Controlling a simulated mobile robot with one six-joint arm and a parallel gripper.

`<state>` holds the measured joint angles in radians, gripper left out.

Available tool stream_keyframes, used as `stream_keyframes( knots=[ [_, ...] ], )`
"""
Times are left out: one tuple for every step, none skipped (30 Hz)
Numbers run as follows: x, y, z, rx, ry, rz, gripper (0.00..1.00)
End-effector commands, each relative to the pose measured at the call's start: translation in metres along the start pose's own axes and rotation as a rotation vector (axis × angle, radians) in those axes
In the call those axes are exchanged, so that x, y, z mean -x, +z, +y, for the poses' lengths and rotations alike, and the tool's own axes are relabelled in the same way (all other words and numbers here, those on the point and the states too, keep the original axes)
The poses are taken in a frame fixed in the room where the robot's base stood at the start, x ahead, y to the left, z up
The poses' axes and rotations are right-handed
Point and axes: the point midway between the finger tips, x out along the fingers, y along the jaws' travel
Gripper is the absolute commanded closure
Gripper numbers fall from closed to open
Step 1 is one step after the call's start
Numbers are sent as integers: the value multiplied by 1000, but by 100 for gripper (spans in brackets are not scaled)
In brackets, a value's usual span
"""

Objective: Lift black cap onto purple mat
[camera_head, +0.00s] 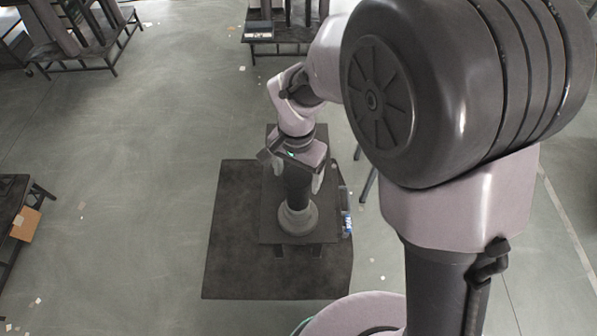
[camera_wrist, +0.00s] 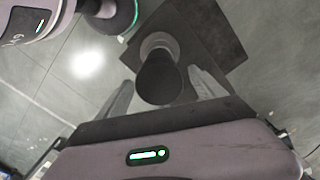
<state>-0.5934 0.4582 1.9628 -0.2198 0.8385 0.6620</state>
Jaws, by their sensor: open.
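My gripper (camera_head: 292,172) hangs over a dark upright column (camera_head: 297,190) with a pale round foot (camera_head: 298,219). In the wrist view my gripper (camera_wrist: 160,95) is open, its two fingers apart on either side of the column's dark top (camera_wrist: 160,82). Nothing shows as gripped. I cannot tell whether the dark top is the black cap or part of the column. The gripper body hides the top in the head view. No purple mat can be made out; the flat surface on the floor (camera_head: 235,240) looks dark grey.
The column stands on a dark square plate (camera_head: 268,228). A small blue and white item (camera_head: 347,224) lies at its right edge. Dark racks stand at the far left (camera_head: 85,40) and far middle (camera_head: 278,33); another is at left (camera_head: 15,205). Open floor lies left of the plate.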

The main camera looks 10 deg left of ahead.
Motion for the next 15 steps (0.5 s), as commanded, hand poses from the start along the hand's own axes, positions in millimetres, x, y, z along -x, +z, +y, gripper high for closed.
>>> stream_keyframes(
  knots=[
    [0, 0, 0, 0, 0, 0, 21],
    [0, 0, 0, 0, 0, 0, 21],
    [1, 0, 0, 0, 0, 0, 21],
    [1, 0, 0, 0, 0, 0, 21],
    [1, 0, 0, 0, 0, 0, 23],
    [1, 0, 0, 0, 0, 0, 31],
    [1, 0, 0, 0, 0, 0, 37],
    [1, 0, 0, 0, 0, 0, 43],
    [1, 0, 0, 0, 0, 0, 51],
    [1, 0, 0, 0, 0, 0, 56],
    [1, 0, 0, 0, 0, 0, 62],
    [1, 0, 0, 0, 0, 0, 70],
    [1, 0, 0, 0, 0, 0, 76],
    [1, 0, 0, 0, 0, 0, 82],
    [1, 0, 0, 0, -1, 0, 88]
  ],
)
